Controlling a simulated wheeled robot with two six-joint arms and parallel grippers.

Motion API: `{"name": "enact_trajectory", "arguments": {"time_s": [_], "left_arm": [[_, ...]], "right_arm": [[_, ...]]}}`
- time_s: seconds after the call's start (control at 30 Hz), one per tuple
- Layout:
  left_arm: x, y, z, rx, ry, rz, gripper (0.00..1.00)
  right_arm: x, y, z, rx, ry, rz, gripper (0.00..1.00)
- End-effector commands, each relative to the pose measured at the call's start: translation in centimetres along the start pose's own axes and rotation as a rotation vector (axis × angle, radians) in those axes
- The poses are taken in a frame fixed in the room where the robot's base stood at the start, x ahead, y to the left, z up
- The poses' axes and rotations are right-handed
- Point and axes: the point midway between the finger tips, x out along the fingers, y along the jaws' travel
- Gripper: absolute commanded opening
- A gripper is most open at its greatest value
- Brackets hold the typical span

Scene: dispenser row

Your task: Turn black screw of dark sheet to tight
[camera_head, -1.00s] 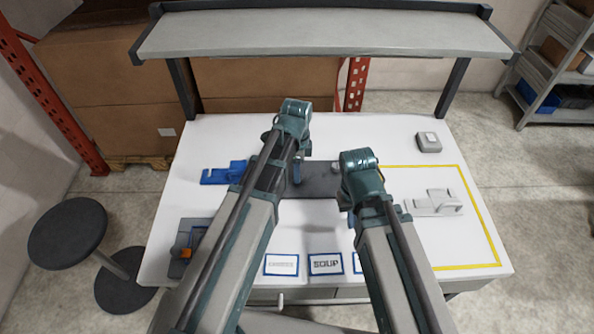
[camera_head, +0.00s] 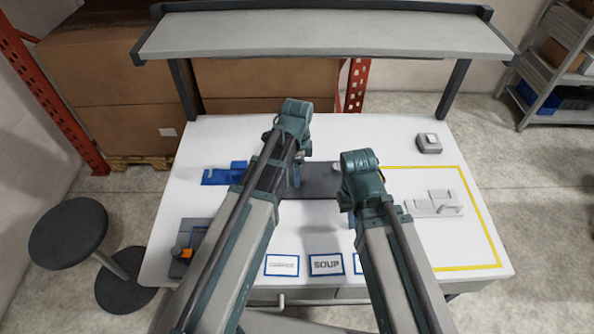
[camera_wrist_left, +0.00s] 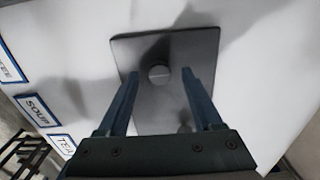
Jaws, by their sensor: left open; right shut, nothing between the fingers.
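The dark sheet (camera_head: 322,180) lies flat on the white table, partly covered by my arms in the head view. It also shows in the left wrist view (camera_wrist_left: 205,50). A round screw head with a slot (camera_wrist_left: 158,73) stands on it; it looks dark grey there. My left gripper (camera_wrist_left: 160,75) is open, with its blue fingers apart on either side of the screw head. I cannot tell how tight the screw is. A second, blurred round shape (camera_wrist_left: 184,128) lies nearer the gripper body. My right gripper (camera_head: 351,221) is mostly hidden behind its arm and is shut and empty.
A blue fixture (camera_head: 222,175) and a grey block with an orange part (camera_head: 181,254) stand at the left. A grey fixture (camera_head: 434,203) is inside the yellow outline; a small grey box (camera_head: 429,143) is behind. Labels, including SOUP (camera_head: 326,264), line the front edge.

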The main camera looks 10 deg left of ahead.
Motion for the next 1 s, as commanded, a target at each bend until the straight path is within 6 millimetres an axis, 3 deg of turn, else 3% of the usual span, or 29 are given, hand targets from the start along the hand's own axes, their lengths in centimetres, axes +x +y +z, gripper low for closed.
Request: {"name": "enact_trajectory", "arguments": {"time_s": [0.27,0.8,1.0], "left_arm": [[-2.3,0.0,0.0,0.0,0.0,0.0,0.67],[-10.3,-0.1,0.0,0.0,0.0,0.0,0.67],[-11.9,-0.1,0.0,0.0,-0.001,-0.001,0.67]], "right_arm": [[-2.2,0.2,0.1,0.0,0.0,0.0,0.0],[-10.3,1.0,0.6,0.001,0.0,-0.001,0.0],[-11.8,1.1,0.7,0.006,0.0,-0.002,0.0]]}}
